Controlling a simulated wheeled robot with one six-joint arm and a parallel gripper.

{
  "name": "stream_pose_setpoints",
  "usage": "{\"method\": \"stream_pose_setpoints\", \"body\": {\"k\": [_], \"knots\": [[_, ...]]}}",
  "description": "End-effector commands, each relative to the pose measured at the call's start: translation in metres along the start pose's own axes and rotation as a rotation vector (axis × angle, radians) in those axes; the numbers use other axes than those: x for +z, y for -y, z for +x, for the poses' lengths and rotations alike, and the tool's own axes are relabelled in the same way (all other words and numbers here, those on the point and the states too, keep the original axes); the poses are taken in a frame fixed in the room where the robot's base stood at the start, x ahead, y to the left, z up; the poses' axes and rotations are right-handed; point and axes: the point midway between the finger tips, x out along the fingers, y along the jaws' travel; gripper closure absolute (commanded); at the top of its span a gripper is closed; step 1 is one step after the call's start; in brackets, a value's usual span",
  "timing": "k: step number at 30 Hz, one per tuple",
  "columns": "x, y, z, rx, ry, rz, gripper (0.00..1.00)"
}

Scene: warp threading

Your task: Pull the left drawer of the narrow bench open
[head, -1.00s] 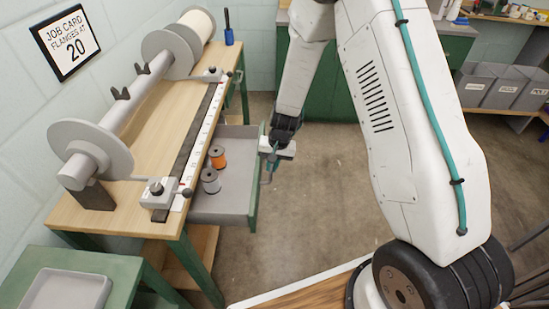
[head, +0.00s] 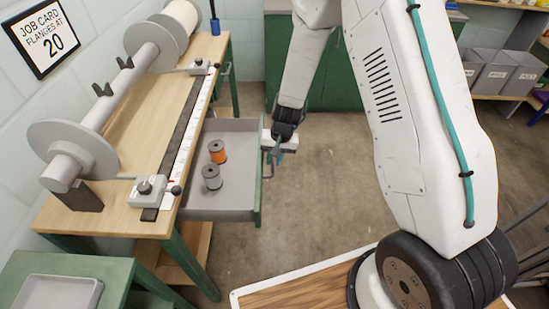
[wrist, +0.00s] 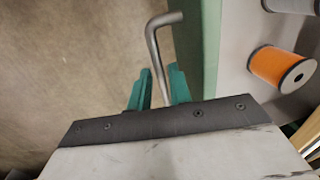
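The narrow bench (head: 150,105) stands at the left with a wooden top. Its nearer drawer (head: 232,205), grey inside with a green front, is pulled well out. An orange spool (head: 218,152) and a grey spool (head: 211,178) stand inside it. In the wrist view the drawer's green front edge (wrist: 211,45) runs beside a bent grey metal handle (wrist: 155,50). My gripper (head: 272,155) is at the outer side of the drawer front. Its teal fingers (wrist: 159,88) are on either side of the handle and appear closed on it. The contact itself is partly hidden.
A green table with a grey tray (head: 55,292) is at lower left. Grey bins (head: 493,75) stand at the right. The floor (head: 320,200) right of the drawer is clear.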

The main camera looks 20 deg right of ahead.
Motion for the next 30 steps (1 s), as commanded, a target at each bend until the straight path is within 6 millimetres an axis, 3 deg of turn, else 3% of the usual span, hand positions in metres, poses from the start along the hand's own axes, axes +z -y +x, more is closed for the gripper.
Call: {"method": "stream_pose_setpoints", "body": {"k": [5,18,30], "knots": [[-0.001,0.000,-0.005,-0.001,-0.003,0.000,0.80],[-0.001,0.000,-0.071,-0.001,-0.002,-0.001,0.80],[0.000,-0.001,-0.078,0.000,0.000,0.001,0.80]]}}
